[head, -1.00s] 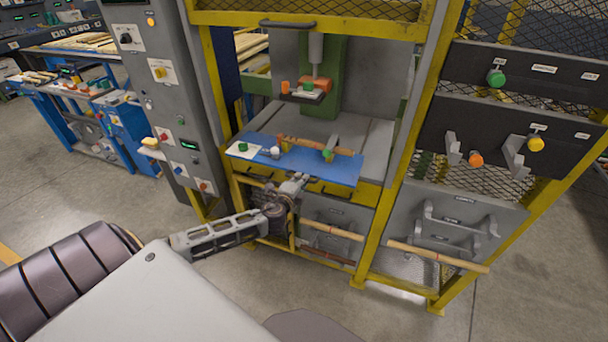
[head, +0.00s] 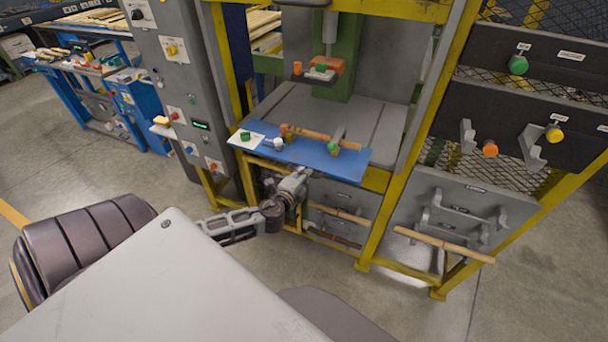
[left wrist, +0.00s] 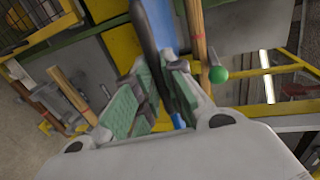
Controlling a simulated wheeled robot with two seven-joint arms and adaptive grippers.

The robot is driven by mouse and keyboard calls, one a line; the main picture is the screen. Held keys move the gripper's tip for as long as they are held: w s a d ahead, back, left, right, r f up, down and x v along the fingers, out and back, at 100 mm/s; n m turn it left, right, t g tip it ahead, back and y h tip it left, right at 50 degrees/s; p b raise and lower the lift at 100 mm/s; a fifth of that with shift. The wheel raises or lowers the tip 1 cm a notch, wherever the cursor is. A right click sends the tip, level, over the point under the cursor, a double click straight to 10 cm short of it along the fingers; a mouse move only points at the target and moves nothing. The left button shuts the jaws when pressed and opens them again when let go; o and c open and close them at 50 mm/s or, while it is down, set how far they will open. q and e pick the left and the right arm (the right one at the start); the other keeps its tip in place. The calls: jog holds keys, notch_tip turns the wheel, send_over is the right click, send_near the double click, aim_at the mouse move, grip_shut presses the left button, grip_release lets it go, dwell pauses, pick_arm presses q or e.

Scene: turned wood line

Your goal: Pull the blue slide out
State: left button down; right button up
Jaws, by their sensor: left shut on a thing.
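The blue slide (head: 300,155) is a flat blue plate at the front of the yellow-framed press, sticking out over the front edge. A turned wooden piece (head: 322,136), a green knob (head: 245,135) and a white knob lie on it. My left gripper (head: 298,178) is at the slide's front edge, shut on it. In the left wrist view, the slide (left wrist: 165,25) runs as a blue strip between the green-padded fingers of the gripper (left wrist: 160,100). The exact contact is partly hidden by the fingers.
The press bed (head: 350,112) behind the slide is grey and bare. A grey control panel (head: 180,85) stands to the left. Open floor lies in front.

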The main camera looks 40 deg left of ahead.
pick_arm(q)
jog(key=shift+s+f, duration=0.15)
jog(key=shift+f, duration=0.1)
jog(key=c, duration=1.8)
grip_release()
jog(key=shift+s, duration=0.1)
jog(key=shift+o, duration=0.2)
jog(key=shift+s+r, duration=0.1)
jog(key=shift+r, duration=0.1)
jog(key=shift+s+d, duration=0.1)
jog(key=v, duration=1.2)
